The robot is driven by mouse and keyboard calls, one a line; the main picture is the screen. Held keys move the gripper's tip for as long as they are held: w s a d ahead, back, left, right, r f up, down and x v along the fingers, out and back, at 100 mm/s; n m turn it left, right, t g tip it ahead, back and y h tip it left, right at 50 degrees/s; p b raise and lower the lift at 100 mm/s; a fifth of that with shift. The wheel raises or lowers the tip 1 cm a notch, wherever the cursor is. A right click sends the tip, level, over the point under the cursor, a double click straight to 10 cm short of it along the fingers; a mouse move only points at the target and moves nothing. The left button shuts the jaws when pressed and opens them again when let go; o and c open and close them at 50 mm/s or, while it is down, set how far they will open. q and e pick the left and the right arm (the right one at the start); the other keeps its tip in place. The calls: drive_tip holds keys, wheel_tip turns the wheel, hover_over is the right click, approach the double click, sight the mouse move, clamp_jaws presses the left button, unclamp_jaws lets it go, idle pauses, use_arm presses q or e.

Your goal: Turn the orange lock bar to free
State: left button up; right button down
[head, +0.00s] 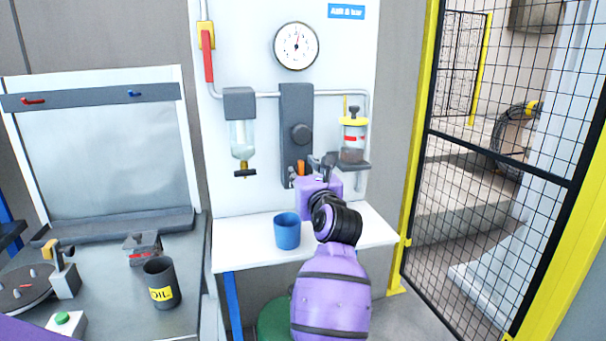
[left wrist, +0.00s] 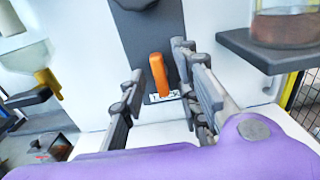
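The orange lock bar (head: 301,168) sits low on the dark grey wall plate (head: 297,100). In the left wrist view the lock bar (left wrist: 159,76) stands close to upright, its lower end over a small white label that I cannot read. My left gripper (head: 322,165) is in front of the plate, just right of the bar in the head view. In the left wrist view my left gripper (left wrist: 157,85) is open, its fingers on either side of the bar. The right finger looks nearer to it. I cannot tell whether either finger touches it. My right gripper is not in view.
A yellow-capped jar (head: 353,140) stands on a bracket right of the plate. A glass bowl unit (head: 242,140) hangs left of it. A blue cup (head: 287,232) stands on the white shelf (head: 237,247) below. A black oil cup (head: 160,283) is on the left bench.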

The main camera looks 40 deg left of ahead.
use_arm(q)
drive_tip(key=shift+c, duration=0.5)
clamp_jaws()
drive_tip(key=shift+n, duration=0.3)
drive_tip(key=n, duration=0.3)
drive_tip(key=shift+f+n+b, duration=0.1)
drive_tip(key=shift+n+b, duration=0.2)
drive_tip(key=shift+n, duration=0.1)
drive_tip(key=n+b, duration=0.1)
drive_tip(key=n, duration=0.4)
drive_tip(key=shift+f+b, duration=0.1)
drive_tip(key=shift+b, duration=0.25)
drive_tip(key=n+b, duration=0.2)
drive_tip(key=n, duration=0.2)
drive_tip(key=n+b, duration=0.1)
drive_tip(key=n, duration=0.1)
drive_tip(key=shift+n+b, duration=0.4)
drive_tip(key=shift+s+n+b, duration=0.1)
drive_tip(key=shift+n+b, duration=0.45)
drive_tip(key=shift+n, duration=0.25)
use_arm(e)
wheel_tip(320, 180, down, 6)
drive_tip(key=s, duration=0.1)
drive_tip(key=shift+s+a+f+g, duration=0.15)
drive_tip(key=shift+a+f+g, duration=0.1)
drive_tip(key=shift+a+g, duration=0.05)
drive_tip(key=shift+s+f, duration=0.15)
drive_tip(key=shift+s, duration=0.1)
